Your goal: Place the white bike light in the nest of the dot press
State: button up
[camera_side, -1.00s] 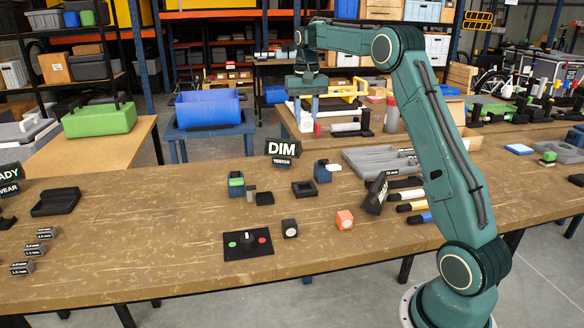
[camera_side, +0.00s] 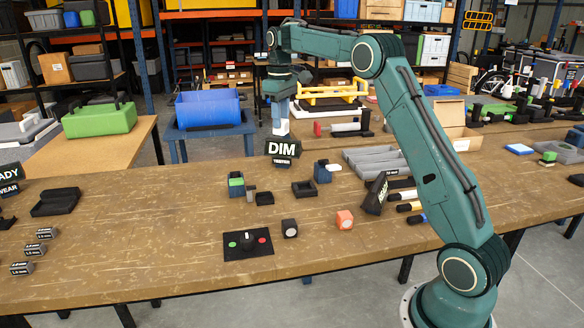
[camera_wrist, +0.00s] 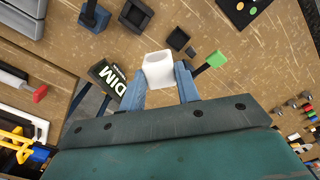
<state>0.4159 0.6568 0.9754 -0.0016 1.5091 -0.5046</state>
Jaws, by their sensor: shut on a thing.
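In the side view my gripper (camera_side: 280,110) points down behind the DIM TESTER sign (camera_side: 283,150), above the bench's far edge. It is shut on the white bike light (camera_side: 281,127), whose lower end is just above the sign. In the wrist view the light (camera_wrist: 158,68) sits between my two blue fingertips (camera_wrist: 163,84). No part is labelled as the dot press, so I cannot tell which it is.
A tilted black sign (camera_side: 375,193) is at right. The bench left of the fixtures is mostly clear.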

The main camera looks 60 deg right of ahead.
jog(key=w+a+n, duration=0.1)
jog(key=n, duration=0.1)
jog(key=w+a+n, duration=0.1)
jog(key=a+n, duration=0.1)
jog(key=n, duration=0.1)
jog(key=w+a+n, duration=0.1)
jog(key=a+n, duration=0.1)
jog(key=n, duration=0.1)
send_over(265, 199)
notch_tip(265, 199, down, 20)
jog(key=shift+a+f, duration=0.1)
dwell(1.1)
jog(key=o, duration=1.1)
jog(key=shift+f, duration=0.1)
jog(key=shift+c, duration=0.2)
